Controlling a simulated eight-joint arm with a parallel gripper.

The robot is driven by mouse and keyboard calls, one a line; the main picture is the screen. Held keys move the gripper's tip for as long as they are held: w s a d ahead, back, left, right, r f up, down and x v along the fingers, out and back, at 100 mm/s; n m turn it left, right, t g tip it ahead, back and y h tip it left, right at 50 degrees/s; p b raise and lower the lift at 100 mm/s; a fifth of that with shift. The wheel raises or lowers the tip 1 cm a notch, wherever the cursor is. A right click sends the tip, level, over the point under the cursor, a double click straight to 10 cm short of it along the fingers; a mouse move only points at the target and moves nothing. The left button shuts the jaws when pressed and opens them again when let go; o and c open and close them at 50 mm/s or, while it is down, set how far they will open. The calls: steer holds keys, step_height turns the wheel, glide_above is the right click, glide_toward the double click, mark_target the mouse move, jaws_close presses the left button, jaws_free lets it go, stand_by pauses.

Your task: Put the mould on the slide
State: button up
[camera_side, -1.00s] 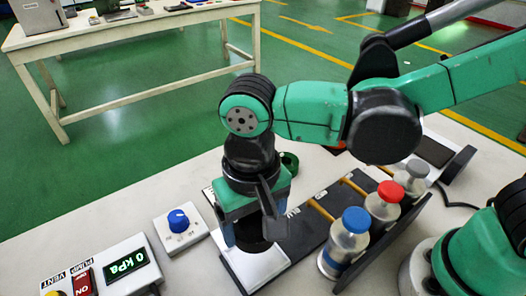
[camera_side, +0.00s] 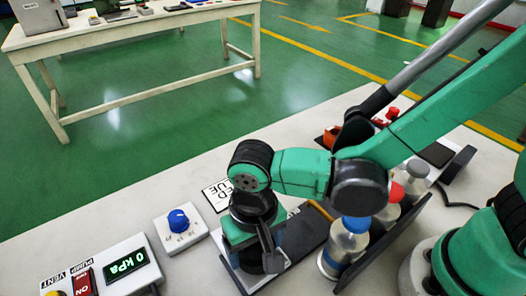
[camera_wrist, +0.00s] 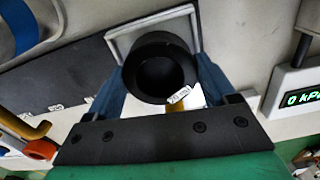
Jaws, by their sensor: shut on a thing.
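The mould (camera_wrist: 161,48) is a black round ring with a dark hollow centre, held between the two fingers of my gripper (camera_side: 254,261). In the side view the mould (camera_side: 249,262) is partly hidden by the near finger. The slide seems to be the square plate with a pale raised rim (camera_wrist: 150,22) at the end of a dark track (camera_wrist: 68,78). The mould overlaps this plate in the wrist view, low above or on it; I cannot tell if they touch. In the side view my gripper covers most of the plate.
Capped bottles stand in a dark rack right of the track, the blue-capped bottle (camera_side: 345,245) nearest my gripper. A blue-knob box (camera_side: 181,229) and a pump box reading 0 kPa (camera_side: 120,268) stand left. A lettered card (camera_side: 216,195) lies behind my gripper.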

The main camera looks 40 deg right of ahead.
steer(key=shift+f, duration=0.15)
stand_by(0.5)
steer(key=o, duration=1.3)
steer(key=shift+r, duration=3.55)
steer(key=w+d+r+t, duration=0.1)
steer(key=d+t, duration=0.1)
steer(key=d, duration=0.4)
steer(key=w+d+r+t, duration=0.1)
steer(key=d+t, duration=0.1)
steer(key=d, duration=0.5)
steer(key=w+d+r+n+t, duration=0.1)
steer(key=w+d+r+t, duration=0.1)
steer(key=d, duration=0.5)
steer(key=shift+w+r+t, duration=0.1)
steer(key=shift+t, duration=0.5)
